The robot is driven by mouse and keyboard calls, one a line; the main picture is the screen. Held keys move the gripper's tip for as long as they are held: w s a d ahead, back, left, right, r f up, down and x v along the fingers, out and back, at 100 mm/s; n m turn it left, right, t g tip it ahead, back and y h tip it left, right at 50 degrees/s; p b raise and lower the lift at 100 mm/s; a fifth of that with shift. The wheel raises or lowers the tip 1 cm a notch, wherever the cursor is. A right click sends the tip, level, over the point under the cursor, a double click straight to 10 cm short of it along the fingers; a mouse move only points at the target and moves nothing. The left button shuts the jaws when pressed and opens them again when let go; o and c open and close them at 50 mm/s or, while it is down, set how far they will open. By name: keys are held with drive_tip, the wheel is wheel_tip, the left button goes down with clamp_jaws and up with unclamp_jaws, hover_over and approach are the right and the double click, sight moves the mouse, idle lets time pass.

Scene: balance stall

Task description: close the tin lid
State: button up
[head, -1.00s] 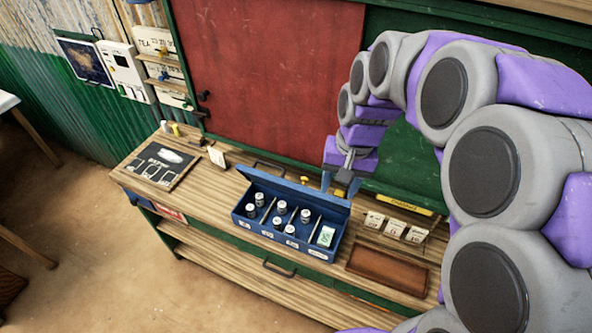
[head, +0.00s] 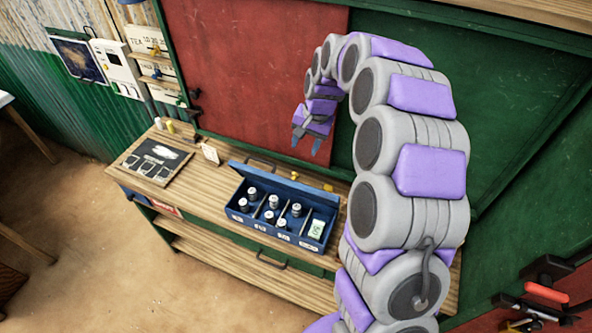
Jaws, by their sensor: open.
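The blue tin (head: 262,229) stands on the wooden counter with its lid (head: 284,184) raised along the back edge. Several small weights (head: 271,202) and a pale green note-like piece (head: 317,229) sit in its compartments. My gripper (head: 306,147) is open and empty, its fingers pointing down. It appears above and behind the lid, in front of the red panel, apart from the tin.
A yellow item (head: 294,176) is behind the lid. My arm hides the counter's right part. A red panel (head: 262,75) stands behind.

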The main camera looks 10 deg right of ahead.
sight(294, 177)
drive_tip(key=x, duration=1.3)
drive_tip(key=shift+s, duration=0.1)
clamp_jaws()
drive_tip(key=shift+r, duration=0.1)
